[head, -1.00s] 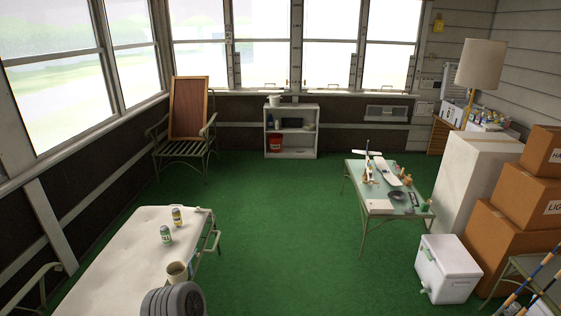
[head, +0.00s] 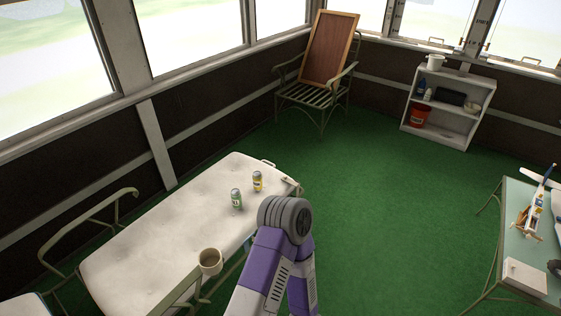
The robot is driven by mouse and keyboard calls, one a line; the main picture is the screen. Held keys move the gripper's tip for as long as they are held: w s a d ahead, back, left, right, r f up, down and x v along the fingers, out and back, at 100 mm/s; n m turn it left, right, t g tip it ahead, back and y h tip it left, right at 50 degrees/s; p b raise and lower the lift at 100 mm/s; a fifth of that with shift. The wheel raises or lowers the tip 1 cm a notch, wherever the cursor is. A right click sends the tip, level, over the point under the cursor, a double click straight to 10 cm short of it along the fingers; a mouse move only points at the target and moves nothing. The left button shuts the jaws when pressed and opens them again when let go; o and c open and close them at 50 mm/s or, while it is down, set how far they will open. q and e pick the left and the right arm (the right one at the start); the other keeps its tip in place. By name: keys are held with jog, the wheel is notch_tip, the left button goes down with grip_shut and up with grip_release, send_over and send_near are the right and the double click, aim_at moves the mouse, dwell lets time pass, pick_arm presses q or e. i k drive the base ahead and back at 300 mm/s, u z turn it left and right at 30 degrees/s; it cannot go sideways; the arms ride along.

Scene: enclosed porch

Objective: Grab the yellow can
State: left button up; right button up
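The yellow can (head: 257,181) stands upright on the white cushioned bench (head: 135,237), near its far right end. A green can (head: 236,199) stands just in front of it and to the left, a small gap apart. A purple and white arm of mine with a grey rounded joint rises from the bottom centre, in front of the bench's right edge. Neither of my grippers shows in the head view.
A beige mug (head: 209,262) stands at the bench's near right edge. Green metal armrests (head: 95,225) flank the bench. A chair (head: 318,92) holding a wooden board stands behind. A green-topped table (head: 515,220) is at right. Green floor between is clear.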

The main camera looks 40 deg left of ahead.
aim_at(257, 176)
jog(key=u, duration=0.45)
jog(key=i, duration=1.85)
jog(key=u, duration=1.95)
jog(key=i, duration=0.9)
jog(key=u, duration=0.9)
